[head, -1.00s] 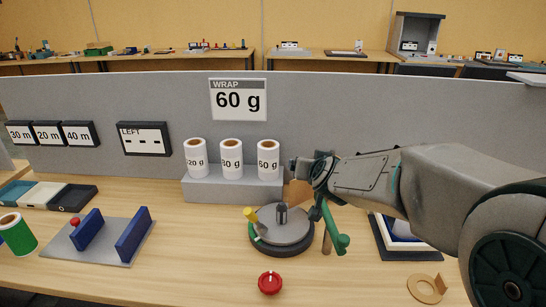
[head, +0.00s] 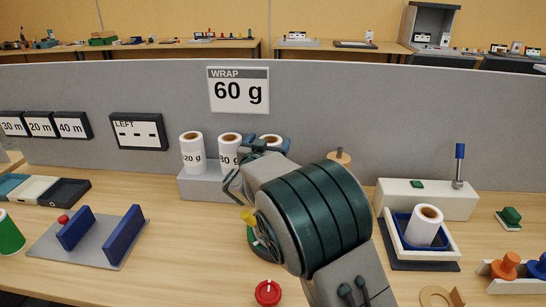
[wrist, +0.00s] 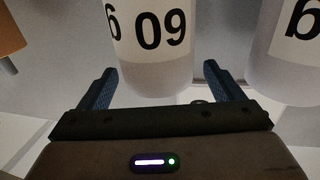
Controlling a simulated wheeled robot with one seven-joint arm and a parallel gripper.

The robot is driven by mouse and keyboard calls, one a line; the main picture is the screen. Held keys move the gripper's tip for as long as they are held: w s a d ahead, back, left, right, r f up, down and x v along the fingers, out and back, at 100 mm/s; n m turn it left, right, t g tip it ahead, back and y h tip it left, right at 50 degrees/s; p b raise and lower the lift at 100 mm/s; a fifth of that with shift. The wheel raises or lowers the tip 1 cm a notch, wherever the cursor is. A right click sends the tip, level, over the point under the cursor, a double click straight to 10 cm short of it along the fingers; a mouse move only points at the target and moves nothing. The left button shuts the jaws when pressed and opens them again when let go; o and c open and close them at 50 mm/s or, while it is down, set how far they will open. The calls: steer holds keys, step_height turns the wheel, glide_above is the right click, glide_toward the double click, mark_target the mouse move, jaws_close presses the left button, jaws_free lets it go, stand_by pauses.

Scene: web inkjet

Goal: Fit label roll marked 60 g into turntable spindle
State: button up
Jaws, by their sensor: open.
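The 60 g label roll (head: 270,137) is white with a brown core and stands upright at the right end of a grey block (head: 200,187); my gripper hides most of it in the head view. In the wrist view the 60 g roll (wrist: 155,50) shows its label upside down. My gripper (wrist: 155,80) is open, with one blue finger on each side of the roll's lower part; contact cannot be told. The turntable (head: 257,245) is mostly hidden behind my arm; a yellow piece (head: 247,217) shows at its edge. Its spindle is hidden.
The 80 g roll (head: 230,152) stands close beside the 60 g roll, with another roll (head: 192,153) left of it. A red knob (head: 268,292) is in front of the turntable. A tray (head: 423,248) with a roll (head: 424,224) stands at right. A grey panel (head: 350,110) closes the back.

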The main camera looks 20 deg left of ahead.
mark_target(272, 137)
steer(key=w, duration=0.3)
steer(key=shift+w+f, duration=0.15)
steer(key=shift+w, duration=0.05)
steer(key=shift+c, duration=0.4)
steer(key=c, duration=1.4)
steer(key=shift+c, duration=0.2)
